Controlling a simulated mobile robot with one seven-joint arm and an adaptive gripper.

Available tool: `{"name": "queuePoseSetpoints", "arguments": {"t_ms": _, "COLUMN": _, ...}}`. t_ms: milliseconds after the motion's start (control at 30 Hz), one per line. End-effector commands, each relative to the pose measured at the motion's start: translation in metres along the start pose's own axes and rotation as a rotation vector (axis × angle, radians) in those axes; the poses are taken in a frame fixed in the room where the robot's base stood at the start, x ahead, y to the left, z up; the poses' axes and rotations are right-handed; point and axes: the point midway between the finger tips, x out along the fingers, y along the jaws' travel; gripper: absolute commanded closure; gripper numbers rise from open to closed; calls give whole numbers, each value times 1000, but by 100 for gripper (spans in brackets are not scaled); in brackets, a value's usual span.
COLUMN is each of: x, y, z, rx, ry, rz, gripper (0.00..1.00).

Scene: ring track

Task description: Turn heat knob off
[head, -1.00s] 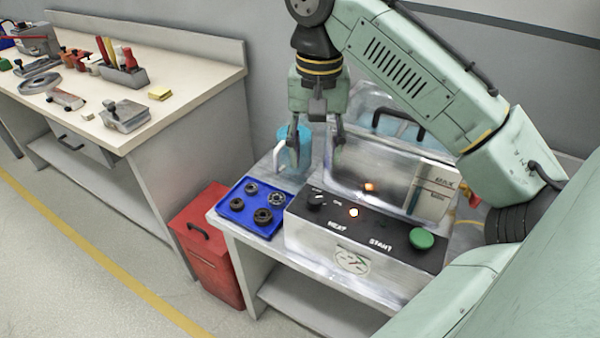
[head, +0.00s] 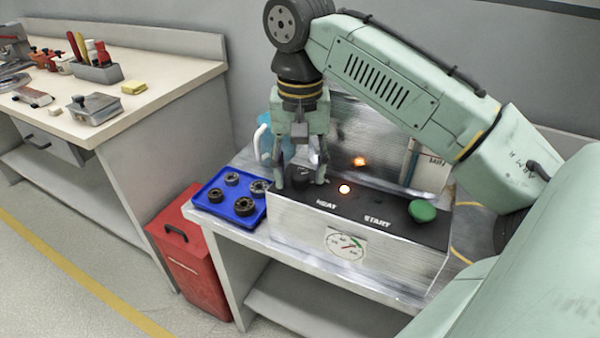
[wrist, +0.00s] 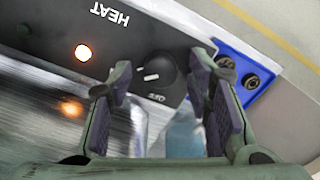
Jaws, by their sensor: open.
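The heat knob (wrist: 158,71) is a black round dial with a white pointer mark on the black panel. In the wrist view it lies between my open fingers, past their tips; contact cannot be told. An OFF label shows beside it and a HEAT label farther along the panel. In the head view the knob (head: 299,176) is partly hidden by my gripper (head: 299,184), which points down over it, empty and open. An orange-white lamp (head: 344,189) glows to the knob's right; it also shows in the wrist view (wrist: 83,53). My gripper also shows in the wrist view (wrist: 161,78).
A green START button (head: 422,211) is at the panel's right end. A blue tray (head: 216,207) with several dark rings stands left of the machine. A light-blue jug (head: 270,140) is behind my gripper. A red bin (head: 190,262) stands on the floor.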

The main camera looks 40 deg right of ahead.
Motion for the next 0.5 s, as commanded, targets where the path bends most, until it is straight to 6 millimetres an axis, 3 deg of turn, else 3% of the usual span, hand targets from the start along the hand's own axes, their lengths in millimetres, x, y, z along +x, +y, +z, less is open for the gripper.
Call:
{"name": "queuePoseSetpoints", "arguments": {"t_ms": 200, "x": 0, "y": 0, "z": 0, "rx": 0, "ry": 0, "rz": 0, "gripper": 55}}
{"name": "queuePoseSetpoints", "arguments": {"t_ms": 500, "x": 0, "y": 0, "z": 0, "rx": 0, "ry": 0, "rz": 0, "gripper": 75}}
